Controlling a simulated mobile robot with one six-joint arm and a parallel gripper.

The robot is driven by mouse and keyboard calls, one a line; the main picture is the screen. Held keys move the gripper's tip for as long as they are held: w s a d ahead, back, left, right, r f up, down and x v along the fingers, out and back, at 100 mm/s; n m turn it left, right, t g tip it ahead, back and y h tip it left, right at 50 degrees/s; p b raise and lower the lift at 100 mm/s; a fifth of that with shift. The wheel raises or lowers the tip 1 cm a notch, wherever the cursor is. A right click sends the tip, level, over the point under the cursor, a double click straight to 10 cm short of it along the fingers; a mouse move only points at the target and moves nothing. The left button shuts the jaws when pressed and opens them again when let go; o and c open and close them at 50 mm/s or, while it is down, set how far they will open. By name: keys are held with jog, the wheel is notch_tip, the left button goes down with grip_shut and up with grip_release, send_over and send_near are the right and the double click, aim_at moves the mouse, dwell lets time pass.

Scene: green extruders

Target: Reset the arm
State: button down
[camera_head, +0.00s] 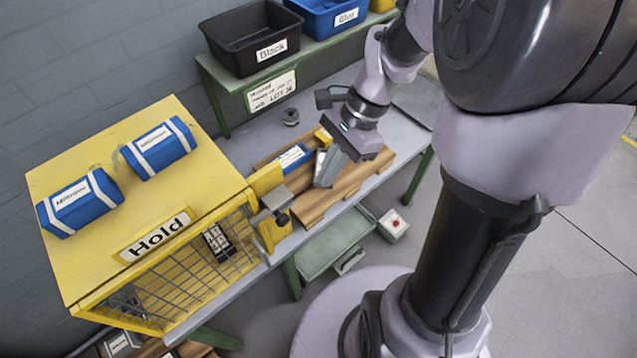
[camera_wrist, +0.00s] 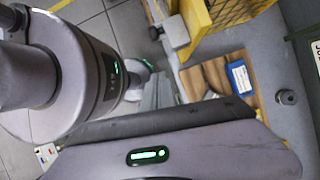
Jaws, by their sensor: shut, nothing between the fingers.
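My arm comes in from the upper right in the head view and bends down over the bench. My gripper (camera_head: 325,178) points down above the wooden boards (camera_head: 345,185) on the grey bench top. Its fingers are shut and hold nothing. Whether the fingertips touch the boards I cannot tell. In the wrist view, my wrist housing fills the lower part, and a blue labelled pack (camera_wrist: 240,75) lies on the wood beyond it.
The yellow Hold cage (camera_head: 155,235) carries two blue packs (camera_head: 157,147) on top. Its latch (camera_head: 270,205) stands close left of the gripper. A shelf behind holds the black bin (camera_head: 252,40) and the blue bin (camera_head: 335,15). A small ring-shaped part (camera_head: 290,117) lies on the bench.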

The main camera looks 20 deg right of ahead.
jog(key=shift+v, duration=0.85)
jog(key=shift+d, duration=0.25)
jog(key=s+a+f+n+t+h+b, duration=0.1)
jog(key=s+a+n+t+h+b, duration=0.2)
jog(key=s+a+n+t+b, duration=0.3)
jog(key=s+a+n+b, duration=0.1)
jog(key=s+n+b, duration=0.1)
jog(key=n+b, duration=0.3)
jog(key=shift+a+n+t, duration=0.25)
jog(key=shift+n+t, duration=0.05)
jog(key=shift+s, duration=0.1)
